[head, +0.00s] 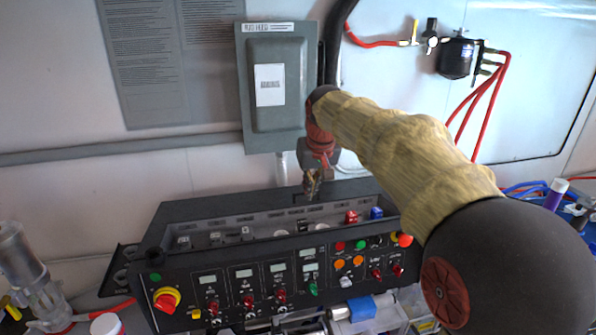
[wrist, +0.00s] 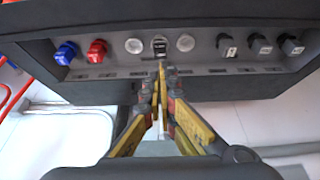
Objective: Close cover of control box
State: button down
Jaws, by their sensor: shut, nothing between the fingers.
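The black control box (head: 240,262) stands below the wall, with a sloped front of displays, knobs and lit buttons. Its upper recess shows a row of switches and buttons, also seen in the wrist view (wrist: 210,58). I cannot make out a separate cover on it. A grey wall box (head: 278,95) with a white label hangs above; its front looks shut. My gripper (head: 312,188) points down over the back edge of the control box. In the wrist view my gripper (wrist: 163,72) is shut and empty, its tips appearing just below a black middle switch (wrist: 160,45).
A red button (wrist: 97,50) and a blue button (wrist: 65,52) sit beside the round white buttons in the recess. A clear cylinder (head: 28,270) stands at the left. Red hoses (head: 490,105) and a black filter (head: 455,58) are on the right wall.

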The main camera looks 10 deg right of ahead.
jog(key=w+r+p, duration=0.1)
jog(key=w+p, duration=0.4)
jog(key=w, duration=0.6)
jog(key=p, duration=0.6)
send_over(298, 199)
jog(key=w, duration=0.1)
notch_tip(298, 199, down, 4)
jog(key=shift+g, duration=0.4)
jog(key=p+x, duration=0.1)
jog(key=x, duration=0.8)
jog(key=shift+f, duration=0.3)
jog(key=shift+s+r, duration=0.15)
jog(key=shift+s, duration=0.5)
jog(key=shift+s+r, duration=0.2)
jog(key=shift+s, duration=0.45)
jog(key=shift+s+p, duration=0.3)
jog(key=shift+s, duration=0.35)
